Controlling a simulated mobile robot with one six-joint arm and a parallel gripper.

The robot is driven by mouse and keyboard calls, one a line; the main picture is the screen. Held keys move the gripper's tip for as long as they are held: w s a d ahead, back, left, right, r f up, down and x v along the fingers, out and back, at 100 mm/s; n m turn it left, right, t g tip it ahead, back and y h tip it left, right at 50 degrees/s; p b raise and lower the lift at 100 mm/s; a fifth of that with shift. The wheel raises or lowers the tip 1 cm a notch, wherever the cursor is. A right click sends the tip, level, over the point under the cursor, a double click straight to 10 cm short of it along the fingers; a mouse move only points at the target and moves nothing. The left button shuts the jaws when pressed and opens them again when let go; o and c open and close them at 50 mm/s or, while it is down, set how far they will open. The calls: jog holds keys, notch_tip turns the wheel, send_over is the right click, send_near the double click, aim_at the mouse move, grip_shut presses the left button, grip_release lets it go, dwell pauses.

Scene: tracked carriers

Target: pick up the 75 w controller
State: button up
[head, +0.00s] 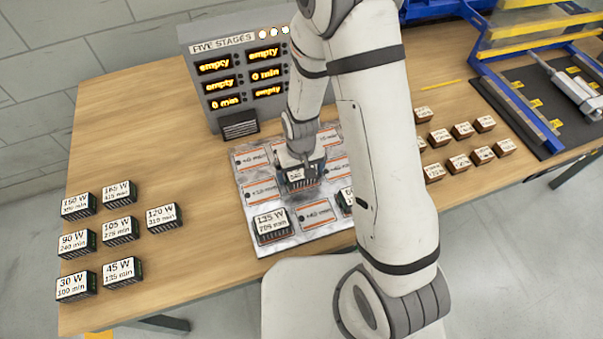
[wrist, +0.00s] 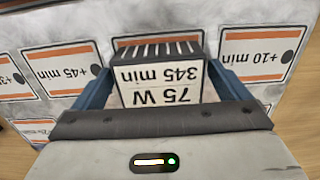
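The 75 W controller (wrist: 160,85) is a dark ribbed block with a white label reading 75 W, 345 min, upside down in the wrist view. In the head view it shows under my gripper (head: 298,165), over the middle of the silvery board (head: 248,205), its label partly covered. In the wrist view, the blue fingers of my gripper (wrist: 158,85) lie against its left and right sides with no clear gap, so they look closed on it. I cannot tell whether its underside touches the board.
The board has orange-framed minute pads; a 135 W controller (head: 271,226) sits at its front left, another (head: 346,200) is half hidden by my arm. Several controllers (head: 118,230) stand at left. A FIVE STAGES display (head: 222,75) stands behind. Brown blocks (head: 458,163) and a blue-yellow frame (head: 515,105) are at right.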

jog(key=c, duration=1)
jog(key=shift+c, duration=0.4)
jog(key=shift+r, duration=0.15)
